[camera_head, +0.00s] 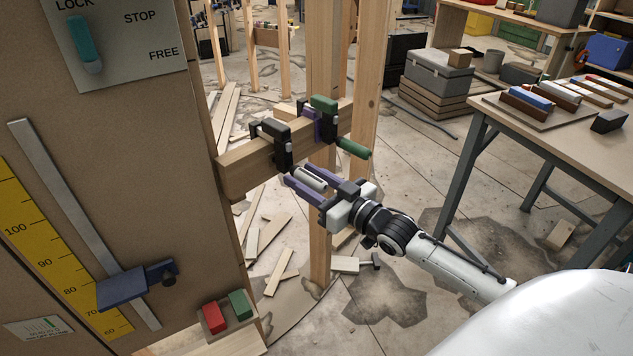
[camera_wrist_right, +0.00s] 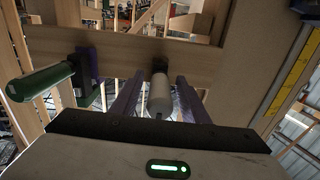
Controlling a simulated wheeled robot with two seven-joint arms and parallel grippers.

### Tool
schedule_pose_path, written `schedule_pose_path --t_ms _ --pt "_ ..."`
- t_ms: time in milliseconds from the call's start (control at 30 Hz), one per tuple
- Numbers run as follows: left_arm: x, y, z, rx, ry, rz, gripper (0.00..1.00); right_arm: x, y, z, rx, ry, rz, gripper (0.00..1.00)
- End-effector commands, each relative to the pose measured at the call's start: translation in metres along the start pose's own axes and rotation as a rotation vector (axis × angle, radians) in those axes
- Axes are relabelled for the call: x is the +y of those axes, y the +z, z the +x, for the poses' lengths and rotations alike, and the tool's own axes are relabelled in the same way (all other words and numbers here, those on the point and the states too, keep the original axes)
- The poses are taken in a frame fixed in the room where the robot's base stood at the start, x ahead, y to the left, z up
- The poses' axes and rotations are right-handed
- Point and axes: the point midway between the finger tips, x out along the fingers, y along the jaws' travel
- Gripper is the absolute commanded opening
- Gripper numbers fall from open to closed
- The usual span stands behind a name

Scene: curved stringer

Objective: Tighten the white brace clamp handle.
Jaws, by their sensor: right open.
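The white brace clamp handle (camera_head: 311,178) is a short pale cylinder below a black clamp (camera_head: 276,142) on a horizontal wooden beam (camera_head: 245,168). My right gripper (camera_head: 304,182) is open, with its purple fingers on either side of the white handle. In the right wrist view the white handle (camera_wrist_right: 160,95) hangs between the two fingers (camera_wrist_right: 157,100), with a gap visible beside it. Whether a finger touches it, I cannot tell. A second clamp with a green handle (camera_head: 353,148) sits farther right on the beam; it also shows in the right wrist view (camera_wrist_right: 40,82). My left gripper is not in view.
A tall brown panel (camera_head: 130,180) with a yellow scale (camera_head: 60,255) and a blue slider (camera_head: 135,285) stands at the left. Wooden posts (camera_head: 335,60) rise behind the beam. A workbench (camera_head: 560,130) is at the right. Wood scraps lie on the floor.

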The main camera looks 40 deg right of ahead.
Motion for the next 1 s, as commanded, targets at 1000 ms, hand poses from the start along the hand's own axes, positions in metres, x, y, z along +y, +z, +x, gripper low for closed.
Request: schedule_pose_path --t_ms 1000 --pt "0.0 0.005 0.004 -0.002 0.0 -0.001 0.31 0.0 0.0 -0.1 0.0 0.0 0.001 0.41"
